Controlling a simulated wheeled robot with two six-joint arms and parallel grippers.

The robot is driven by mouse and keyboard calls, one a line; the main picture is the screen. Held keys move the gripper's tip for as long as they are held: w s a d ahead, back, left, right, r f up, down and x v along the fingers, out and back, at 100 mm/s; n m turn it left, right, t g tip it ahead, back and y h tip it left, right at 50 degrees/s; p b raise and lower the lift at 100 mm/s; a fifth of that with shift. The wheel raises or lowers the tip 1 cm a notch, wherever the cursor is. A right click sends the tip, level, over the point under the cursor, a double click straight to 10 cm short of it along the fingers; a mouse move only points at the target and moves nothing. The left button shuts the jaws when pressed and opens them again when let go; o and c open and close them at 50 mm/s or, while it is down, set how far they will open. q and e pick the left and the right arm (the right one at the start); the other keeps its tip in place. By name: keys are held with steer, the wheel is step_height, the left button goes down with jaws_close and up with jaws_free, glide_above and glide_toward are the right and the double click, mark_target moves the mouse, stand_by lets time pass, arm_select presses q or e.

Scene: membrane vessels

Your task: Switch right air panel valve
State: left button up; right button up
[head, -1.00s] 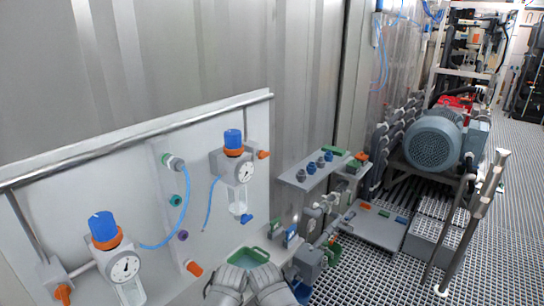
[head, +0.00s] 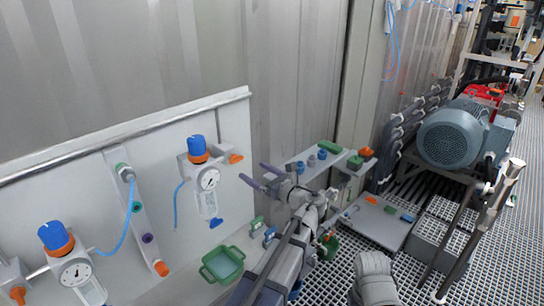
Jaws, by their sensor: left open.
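The white air panel (head: 100,165) is on the left wall. Its right regulator (head: 204,178) has a blue knob on an orange collar, a round gauge and a clear bowl. An orange valve handle (head: 236,158) sticks out at that regulator's right side. My left gripper (head: 252,174) is open and empty, its two purple-grey fingers pointing left towards the panel. In the picture it is just right of and a little below the orange handle, with a gap between. My right gripper is out of view; a grey part of my body shows at the bottom.
A left regulator (head: 71,262) and a strip of coloured ports (head: 138,210) are on the same panel. A green tray (head: 222,264) sits below on a ledge. A grey shelf with fittings (head: 318,165) is behind my gripper. A blue motor (head: 450,138) stands at the right.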

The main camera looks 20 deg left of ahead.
mark_target(238, 161)
arm_select(q)
steer(key=shift+x, duration=3.9)
steer(key=shift+r, duration=0.1)
steer(key=shift+c, duration=0.3)
steer(key=c, duration=1.3)
